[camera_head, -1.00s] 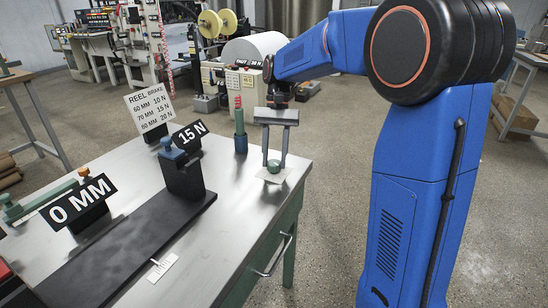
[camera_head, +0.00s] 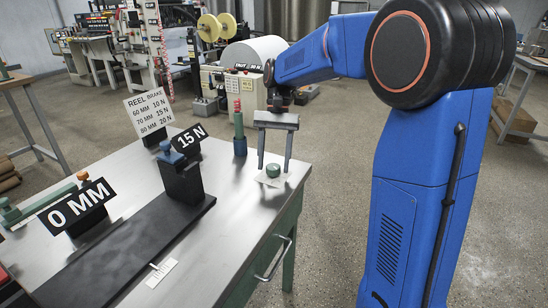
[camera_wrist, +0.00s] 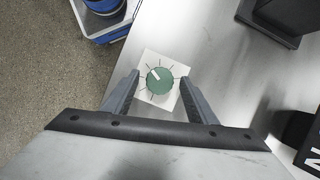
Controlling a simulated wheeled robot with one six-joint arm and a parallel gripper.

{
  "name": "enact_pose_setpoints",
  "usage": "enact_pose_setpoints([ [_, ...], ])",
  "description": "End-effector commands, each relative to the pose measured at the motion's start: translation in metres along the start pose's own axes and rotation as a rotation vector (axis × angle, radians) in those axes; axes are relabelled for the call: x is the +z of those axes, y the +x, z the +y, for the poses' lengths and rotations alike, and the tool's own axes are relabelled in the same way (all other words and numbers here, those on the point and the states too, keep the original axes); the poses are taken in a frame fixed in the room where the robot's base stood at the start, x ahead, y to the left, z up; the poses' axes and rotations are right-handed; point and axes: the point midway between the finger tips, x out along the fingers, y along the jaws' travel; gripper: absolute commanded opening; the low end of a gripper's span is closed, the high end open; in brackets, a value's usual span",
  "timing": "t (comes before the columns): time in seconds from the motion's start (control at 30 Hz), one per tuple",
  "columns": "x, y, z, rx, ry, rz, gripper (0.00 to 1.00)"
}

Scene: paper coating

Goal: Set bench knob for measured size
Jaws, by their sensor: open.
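The green bench knob (camera_head: 273,170) sits on a white dial plate (camera_wrist: 148,59) near the right edge of the bench. In the wrist view the knob (camera_wrist: 159,80) has a white pointer mark aimed toward the upper left, with tick lines around it. My gripper (camera_head: 273,168) is open, pointing down over the knob with one finger on each side. Gaps show between the fingers and the knob. A reel brake sign (camera_head: 149,110) lists 60 MM 10 N, 70 MM 15 N, 80 MM 20 N. One display (camera_head: 188,138) reads 15 N and another (camera_head: 77,206) reads 0 MM.
A red and green post (camera_head: 239,135) stands left of the knob. A black block with a blue top (camera_head: 182,180) stands on a long dark plate (camera_head: 125,252). A small scale mark (camera_head: 161,271) lies near the front edge.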

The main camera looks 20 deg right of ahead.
Motion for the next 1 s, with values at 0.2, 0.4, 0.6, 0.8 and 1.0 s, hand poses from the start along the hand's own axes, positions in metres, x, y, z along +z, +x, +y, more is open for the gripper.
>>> enact_pose_setpoints([
  [0.2,-0.001,-0.016,0.0,-0.001,0.0,0.001,0.52],
  [0.4,-0.001,-0.053,-0.001,-0.002,0.0,0.003,0.52],
  [0.6,-0.001,-0.093,0.0,-0.001,0.0,0.003,0.52],
  [0.8,-0.002,-0.132,0.0,-0.001,0.0,0.002,0.52],
  [1.0,-0.001,-0.161,0.0,-0.001,0.0,0.002,0.52],
])
